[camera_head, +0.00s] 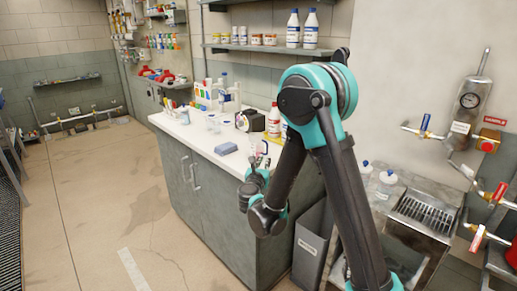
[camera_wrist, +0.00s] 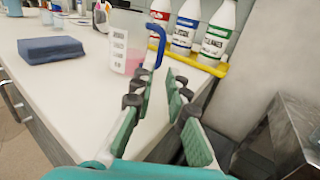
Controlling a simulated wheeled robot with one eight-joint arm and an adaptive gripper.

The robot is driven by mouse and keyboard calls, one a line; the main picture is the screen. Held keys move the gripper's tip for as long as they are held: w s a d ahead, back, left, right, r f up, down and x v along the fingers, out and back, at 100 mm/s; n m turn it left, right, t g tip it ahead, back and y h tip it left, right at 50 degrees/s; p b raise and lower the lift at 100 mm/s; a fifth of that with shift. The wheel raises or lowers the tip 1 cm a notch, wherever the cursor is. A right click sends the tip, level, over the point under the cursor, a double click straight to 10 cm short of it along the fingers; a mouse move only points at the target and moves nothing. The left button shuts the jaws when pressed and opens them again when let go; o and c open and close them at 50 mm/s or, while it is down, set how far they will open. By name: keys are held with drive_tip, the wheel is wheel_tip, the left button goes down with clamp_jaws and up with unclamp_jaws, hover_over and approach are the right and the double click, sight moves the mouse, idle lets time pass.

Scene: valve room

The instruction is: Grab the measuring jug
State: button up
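The measuring jug (camera_wrist: 120,58) is a clear vessel with pink liquid, a white label strip and a blue handle on its right side. In the wrist view it stands upright on the white counter (camera_wrist: 84,96), just beyond my gripper (camera_wrist: 161,86). My gripper is open and empty, its two green-padded fingers apart. The blue handle shows ahead of the fingertips, roughly in line with the gap; I cannot tell whether they touch. In the head view my gripper (camera_head: 260,163) is over the counter's near right end, with the jug small and mostly hidden behind it.
A blue folded cloth or sponge (camera_wrist: 52,49) lies left of the jug. White bottles (camera_wrist: 218,32) with coloured labels stand behind, along a yellow rail (camera_wrist: 196,65). The counter's front left part is clear.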

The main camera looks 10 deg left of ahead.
sight(260, 147)
drive_tip(key=w, duration=0.8)
drive_tip(key=shift+d+r, duration=0.2)
clamp_jaws()
drive_tip(key=shift+r, duration=0.1)
idle(0.4)
